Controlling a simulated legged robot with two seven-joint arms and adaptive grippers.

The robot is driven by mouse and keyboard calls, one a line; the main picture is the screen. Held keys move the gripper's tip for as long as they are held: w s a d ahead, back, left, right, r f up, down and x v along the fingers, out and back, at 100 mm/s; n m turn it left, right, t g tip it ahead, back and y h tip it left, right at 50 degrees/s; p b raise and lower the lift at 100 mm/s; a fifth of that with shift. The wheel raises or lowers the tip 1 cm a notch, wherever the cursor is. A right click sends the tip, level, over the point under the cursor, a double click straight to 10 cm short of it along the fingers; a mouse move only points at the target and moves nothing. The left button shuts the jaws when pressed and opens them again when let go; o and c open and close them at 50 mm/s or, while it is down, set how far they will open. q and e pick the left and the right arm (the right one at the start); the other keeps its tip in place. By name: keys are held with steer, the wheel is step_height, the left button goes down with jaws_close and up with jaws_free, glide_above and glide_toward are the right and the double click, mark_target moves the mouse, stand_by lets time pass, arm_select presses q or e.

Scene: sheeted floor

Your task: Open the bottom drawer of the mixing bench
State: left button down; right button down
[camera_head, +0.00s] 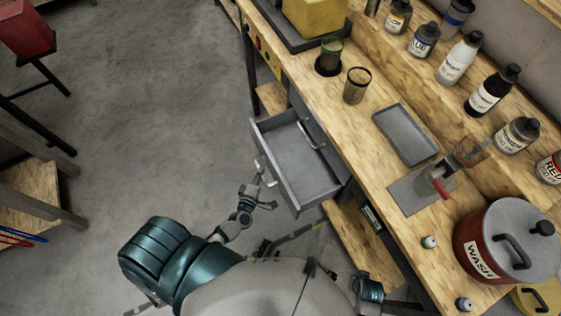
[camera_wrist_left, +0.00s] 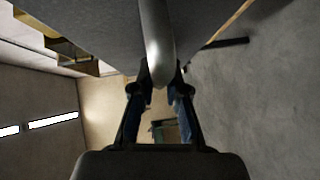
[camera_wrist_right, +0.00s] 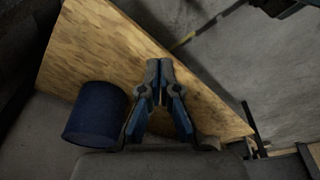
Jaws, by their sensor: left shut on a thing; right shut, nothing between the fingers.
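The mixing bench (camera_head: 345,115) runs diagonally across the head view with a wooden top. Its grey bottom drawer (camera_head: 293,158) stands pulled well out to the left, and its inside looks empty. The drawer's silver handle (camera_head: 266,172) is on its front panel; in the left wrist view the handle (camera_wrist_left: 156,40) passes between the fingers. My left gripper (camera_head: 261,183), also in the left wrist view (camera_wrist_left: 160,82), is shut on this handle. Another handle (camera_head: 312,134) shows above the drawer's back end. My right gripper (camera_wrist_right: 160,72) is shut and empty near a wooden board (camera_wrist_right: 100,50).
Several bottles (camera_head: 458,58) line the bench's back. A stool (camera_head: 30,50) and a wooden shelf (camera_head: 30,195) are at left. The grey floor (camera_head: 165,110) between is clear.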

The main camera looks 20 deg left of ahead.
arm_select(q)
steer(key=s+a, duration=0.7)
steer(key=s, duration=0.3)
steer(key=shift+s+f, duration=0.2)
steer(key=shift+f, duration=0.2)
steer(key=c, duration=1.2)
jaws_free()
steer(key=s, duration=0.4)
steer(key=s+d+r, duration=0.1)
steer(key=s, duration=0.2)
steer(key=s+r, duration=0.1)
steer(key=s, duration=0.3)
steer(key=shift+s+d, duration=0.3)
